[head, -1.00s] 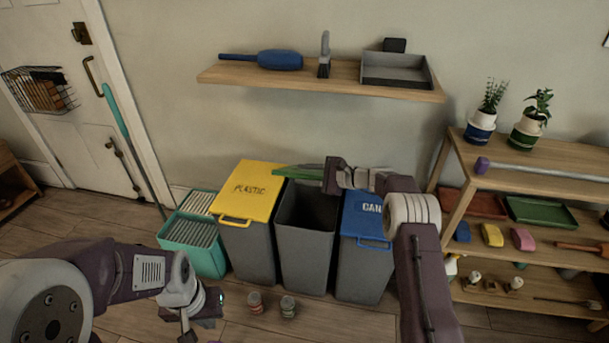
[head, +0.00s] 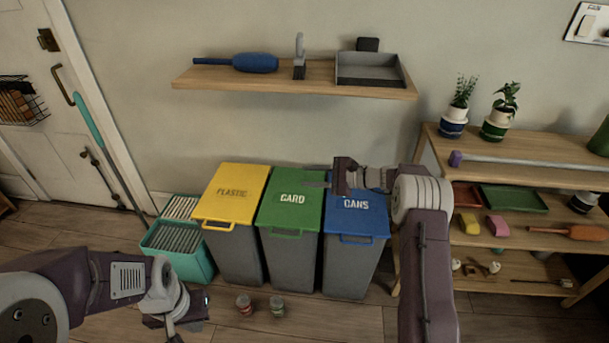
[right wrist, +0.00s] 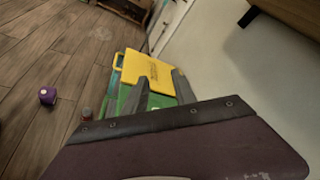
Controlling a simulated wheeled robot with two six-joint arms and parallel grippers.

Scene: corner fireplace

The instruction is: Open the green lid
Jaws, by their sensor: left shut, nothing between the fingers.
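The green lid marked CARD (head: 285,215) lies flat and closed on the middle grey bin (head: 290,263). In the right wrist view the green lid (right wrist: 157,101) shows in part between my fingers. My right gripper (head: 314,176) is above the back right corner of the green lid. Its fingers (right wrist: 160,90) are apart with nothing held between them; I cannot tell whether they touch the lid. My left gripper (head: 180,333) is shut and empty, low at the front left and away from the bins.
The yellow PLASTIC lid (head: 236,207) and blue CANS lid (head: 357,224) flank the green one, both closed. A wall shelf (head: 290,88) hangs above.

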